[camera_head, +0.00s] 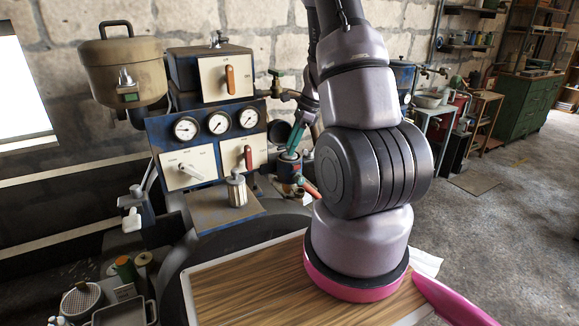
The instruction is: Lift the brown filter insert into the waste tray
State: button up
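My arm (350,100) rises through the middle of the view and hides much of what is behind it. A grey metal tray (126,314), possibly the waste tray, is cut off by the bottom edge.
A blue panel with gauges (206,135) and levers stands behind. A metal canister (236,190) sits on its ledge. A tan tank (122,70) is at upper left. A mesh-topped can (80,301) is beside the tray.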

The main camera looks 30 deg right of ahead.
grip_shut()
dwell(1.2)
